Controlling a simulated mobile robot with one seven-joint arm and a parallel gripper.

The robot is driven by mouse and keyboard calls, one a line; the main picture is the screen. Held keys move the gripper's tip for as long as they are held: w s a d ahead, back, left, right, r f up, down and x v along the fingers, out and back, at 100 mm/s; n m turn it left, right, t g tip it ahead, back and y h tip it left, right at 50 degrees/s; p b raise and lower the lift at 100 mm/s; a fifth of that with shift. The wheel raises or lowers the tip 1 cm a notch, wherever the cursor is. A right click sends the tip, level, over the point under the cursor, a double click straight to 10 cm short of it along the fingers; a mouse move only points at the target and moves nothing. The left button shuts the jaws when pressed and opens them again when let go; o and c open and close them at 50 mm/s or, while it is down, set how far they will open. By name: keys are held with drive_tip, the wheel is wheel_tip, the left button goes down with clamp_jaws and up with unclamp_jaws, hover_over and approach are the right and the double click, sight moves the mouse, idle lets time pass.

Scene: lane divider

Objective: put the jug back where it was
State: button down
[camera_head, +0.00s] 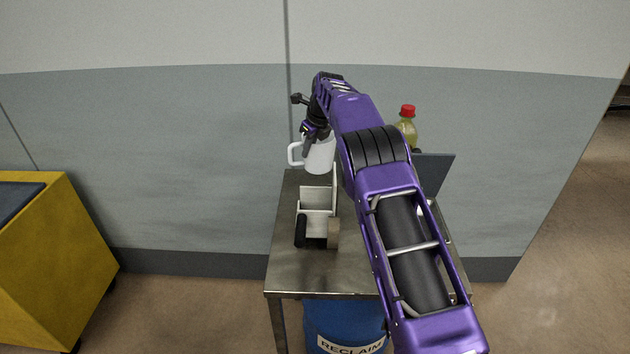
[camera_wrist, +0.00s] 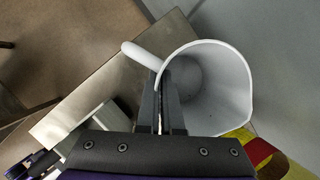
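The white jug (camera_head: 320,156) hangs at the back of the metal table (camera_head: 300,275), its handle pointing left in the head view. My gripper (camera_head: 312,135) is at the jug's upper part. In the wrist view the open mouth of the jug (camera_wrist: 215,90) faces the camera and the inside looks empty. The fingers of my gripper (camera_wrist: 163,105) are closed on the jug's wall near the handle. The jug appears to be held above the table's back edge. My arm hides part of the tabletop.
A pale divided holder (camera_head: 318,197) stands on the table, with a black roll (camera_head: 300,230) and a tan roll (camera_head: 333,232) at its front. A red-capped bottle (camera_head: 406,130) and a dark panel (camera_head: 436,173) are at the right. A yellow cart (camera_head: 60,260) stands left. The front-left tabletop is clear.

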sight(318, 146)
wheel_tip(318, 146, down, 8)
drive_tip(key=shift+f, duration=0.1)
idle(0.4)
drive_tip(key=shift+f+b, duration=0.2)
drive_tip(key=shift+b, duration=0.1)
drive_tip(key=c, duration=1.1)
unclamp_jaws()
drive_tip(key=shift+r, duration=0.15)
drive_tip(key=v, duration=1.2)
drive_tip(key=shift+r, duration=0.1)
